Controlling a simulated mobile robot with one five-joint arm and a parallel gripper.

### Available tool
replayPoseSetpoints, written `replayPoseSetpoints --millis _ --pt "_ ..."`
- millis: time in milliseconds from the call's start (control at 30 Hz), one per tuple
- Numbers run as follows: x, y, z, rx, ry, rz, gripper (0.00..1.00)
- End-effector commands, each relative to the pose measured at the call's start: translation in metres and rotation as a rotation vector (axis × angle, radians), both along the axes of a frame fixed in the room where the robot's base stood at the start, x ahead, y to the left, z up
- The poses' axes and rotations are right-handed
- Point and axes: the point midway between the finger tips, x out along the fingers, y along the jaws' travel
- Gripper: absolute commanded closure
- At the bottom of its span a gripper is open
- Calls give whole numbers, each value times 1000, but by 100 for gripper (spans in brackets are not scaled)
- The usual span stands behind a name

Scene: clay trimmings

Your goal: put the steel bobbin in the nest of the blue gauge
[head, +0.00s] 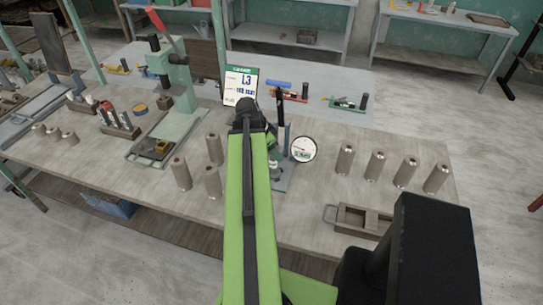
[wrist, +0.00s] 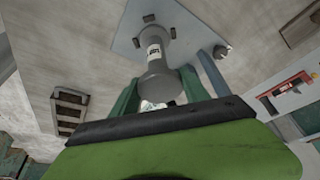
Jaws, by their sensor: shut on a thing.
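The steel bobbin (wrist: 155,62) is a grey spool with a pale label, held between the two green fingers of my gripper (wrist: 160,80) in the wrist view. The blue gauge has a blue-grey base plate (wrist: 182,22) behind the bobbin there. In the head view the gauge's round white dial (head: 303,150) and base (head: 287,178) stand just right of my arm. My gripper (head: 273,150) is mostly hidden behind the arm in that view, close to the gauge's post. I cannot tell whether the bobbin touches the base; the nest is not clearly visible.
Steel cylinders stand left (head: 181,173) and right (head: 375,165) of the gauge. A green press (head: 180,85) is at the left, with a sign (head: 241,85) behind my arm. A wooden tray (head: 358,220) lies near the front edge. Bare bench shows between the dial and the right cylinders.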

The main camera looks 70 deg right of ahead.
Motion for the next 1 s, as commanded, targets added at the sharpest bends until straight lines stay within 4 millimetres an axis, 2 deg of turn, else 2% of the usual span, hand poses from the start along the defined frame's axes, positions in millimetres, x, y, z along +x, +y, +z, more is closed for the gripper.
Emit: replayPoseSetpoints --millis 300,333,500,833,1000 --pt "3 1 -3 0 1 6 100" --pt "3 1 -3 0 0 6 45" --pt "3 1 -2 0 0 6 25" --pt "3 1 0 0 0 5 25" --pt "5 5 17 0 0 5 25"
